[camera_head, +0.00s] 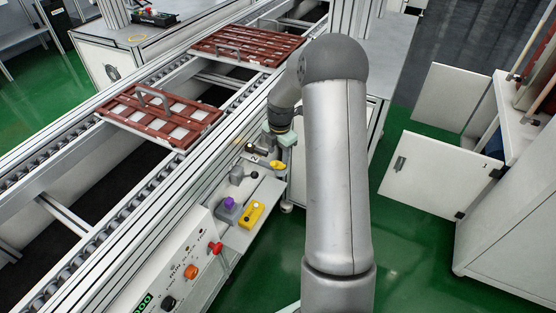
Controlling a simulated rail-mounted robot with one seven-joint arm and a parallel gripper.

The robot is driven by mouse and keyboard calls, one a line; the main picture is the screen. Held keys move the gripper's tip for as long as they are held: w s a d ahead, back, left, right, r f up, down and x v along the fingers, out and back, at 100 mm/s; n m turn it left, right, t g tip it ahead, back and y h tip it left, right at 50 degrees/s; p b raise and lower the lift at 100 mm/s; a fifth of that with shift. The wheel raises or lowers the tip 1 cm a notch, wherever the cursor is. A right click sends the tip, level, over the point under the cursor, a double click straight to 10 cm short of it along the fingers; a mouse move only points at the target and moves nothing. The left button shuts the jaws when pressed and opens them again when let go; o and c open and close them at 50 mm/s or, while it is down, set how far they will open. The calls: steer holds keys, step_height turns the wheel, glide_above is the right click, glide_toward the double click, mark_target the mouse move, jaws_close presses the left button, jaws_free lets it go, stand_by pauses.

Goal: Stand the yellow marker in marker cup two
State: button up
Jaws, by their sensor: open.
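My gripper (277,143) is small in the head view, beyond my forearm, over the far end of the narrow side shelf. Its fingers are partly hidden and look empty. A small yellow object (278,165) lies just below it on the shelf; it may be the yellow marker, but it is too small to be sure. Nearer on the shelf stand a yellow block-like holder (251,214) and a grey holder with a purple top (229,204). I cannot tell which thing, if any, is marker cup two.
The shelf runs along the roller conveyor (65,243), which carries two red-brown slatted trays with handles (167,112) (248,42). A control panel (178,275) with knobs stands nearer. An open white cabinet (515,215) is at right. Green floor lies between.

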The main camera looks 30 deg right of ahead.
mark_target(279, 163)
step_height(279, 163, up, 12)
steer(key=s+a+r+m, duration=0.2)
steer(key=s+a+m, duration=0.4)
steer(key=s, duration=0.4)
steer(key=s+a+r+m, duration=0.3)
steer(key=s+a+m, duration=0.4)
steer(key=s, duration=0.3)
steer(key=shift+s+a+r+m+g+h+p, duration=0.2)
steer(key=shift+a+m+g+h+p, duration=0.15)
steer(key=shift+m, duration=0.35)
steer(key=shift+o, duration=0.4)
steer(key=s+a+f+m, duration=0.2)
steer(key=s+a+m, duration=0.1)
steer(key=s+m, duration=0.4)
steer(key=s, duration=0.3)
steer(key=shift+s+d, duration=0.1)
